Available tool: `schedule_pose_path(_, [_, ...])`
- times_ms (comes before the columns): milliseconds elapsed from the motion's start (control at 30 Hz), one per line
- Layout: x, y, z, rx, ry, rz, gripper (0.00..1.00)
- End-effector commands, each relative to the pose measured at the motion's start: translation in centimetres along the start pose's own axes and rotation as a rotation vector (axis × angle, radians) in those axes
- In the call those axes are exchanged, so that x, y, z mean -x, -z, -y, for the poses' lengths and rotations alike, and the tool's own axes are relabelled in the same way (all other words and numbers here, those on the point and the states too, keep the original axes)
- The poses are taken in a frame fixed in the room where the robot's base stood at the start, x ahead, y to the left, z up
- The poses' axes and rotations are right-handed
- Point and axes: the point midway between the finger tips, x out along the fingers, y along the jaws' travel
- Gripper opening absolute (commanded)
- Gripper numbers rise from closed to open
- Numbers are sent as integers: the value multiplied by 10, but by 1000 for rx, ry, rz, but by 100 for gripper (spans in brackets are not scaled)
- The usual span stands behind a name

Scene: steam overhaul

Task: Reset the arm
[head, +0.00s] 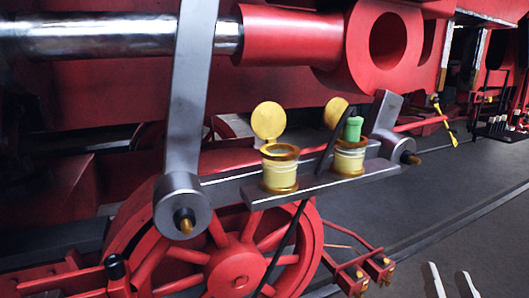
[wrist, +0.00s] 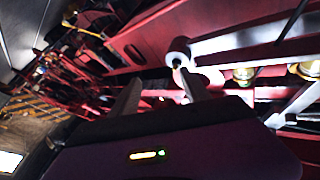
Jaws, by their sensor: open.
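My gripper (head: 449,271) shows at the lower right edge of the head view as two pale fingertips with a gap between them. In the wrist view my gripper (wrist: 158,88) has its two fingers apart, and nothing shows between them. It is clear of the engine parts. The rest of my arm is out of the head view.
A grey bar (head: 225,187) carries two cream oil cups with open yellow lids: the left cup (head: 280,171) and the right cup (head: 348,160), with a green piece (head: 353,129) on top. A red spoked wheel (head: 235,265) is below. Grey floor (head: 480,230) lies clear at right.

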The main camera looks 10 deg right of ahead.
Motion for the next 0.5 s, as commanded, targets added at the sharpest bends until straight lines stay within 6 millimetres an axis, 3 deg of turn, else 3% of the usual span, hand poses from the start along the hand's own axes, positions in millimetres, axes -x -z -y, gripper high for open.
schedule_pose_path(33, [21,-11,2,17,-10,22,55])
schedule_pose_path(200, [85,-34,9,90,-19,78,55])
schedule_pose_path(500, [196,-55,28,225,37,230,55])
